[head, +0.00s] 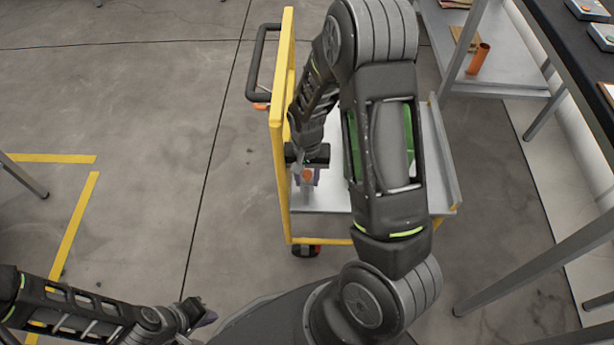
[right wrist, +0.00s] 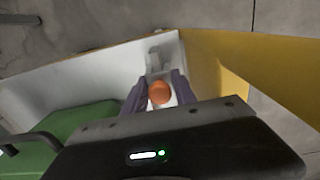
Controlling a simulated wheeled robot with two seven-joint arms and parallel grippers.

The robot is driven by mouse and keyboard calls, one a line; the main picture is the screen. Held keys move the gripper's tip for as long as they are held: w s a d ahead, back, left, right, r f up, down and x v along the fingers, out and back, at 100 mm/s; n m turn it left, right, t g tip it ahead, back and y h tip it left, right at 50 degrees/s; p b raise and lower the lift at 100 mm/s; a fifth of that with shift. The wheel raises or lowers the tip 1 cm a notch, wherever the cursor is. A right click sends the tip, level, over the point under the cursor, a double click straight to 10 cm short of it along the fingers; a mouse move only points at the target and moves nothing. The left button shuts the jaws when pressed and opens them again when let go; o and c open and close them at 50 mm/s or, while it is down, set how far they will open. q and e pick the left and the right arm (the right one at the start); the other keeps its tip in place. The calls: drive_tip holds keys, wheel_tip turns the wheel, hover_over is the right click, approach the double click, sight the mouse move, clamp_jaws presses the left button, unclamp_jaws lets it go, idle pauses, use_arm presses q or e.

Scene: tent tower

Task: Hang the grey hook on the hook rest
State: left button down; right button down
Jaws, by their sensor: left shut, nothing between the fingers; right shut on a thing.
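My right gripper (head: 308,180) is over the trolley, close to its yellow frame. In the right wrist view its purple-grey fingers (right wrist: 158,95) are shut on a light grey piece, the grey hook (right wrist: 156,75), with an orange round part (right wrist: 160,92) at its near end. The hook's far end reaches toward the trolley's pale panel; whether it touches is unclear. In the head view the orange part (head: 307,175) shows between the fingers. My left gripper (head: 203,318) is shut and empty at the lower left, over the floor. I cannot make out the hook rest.
The trolley has a yellow frame (head: 285,110), a black handle (head: 258,60) and a pale tray (head: 328,198). A green object (head: 409,135) is partly hidden behind my right arm. Tables stand at the right, one holding an orange cylinder (head: 478,58).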

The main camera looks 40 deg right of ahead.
drive_tip(key=c, duration=0.9)
unclamp_jaws()
wheel_tip(320, 180, up, 8)
drive_tip(key=shift+f+p, duration=0.1)
drive_tip(key=shift+p, duration=1)
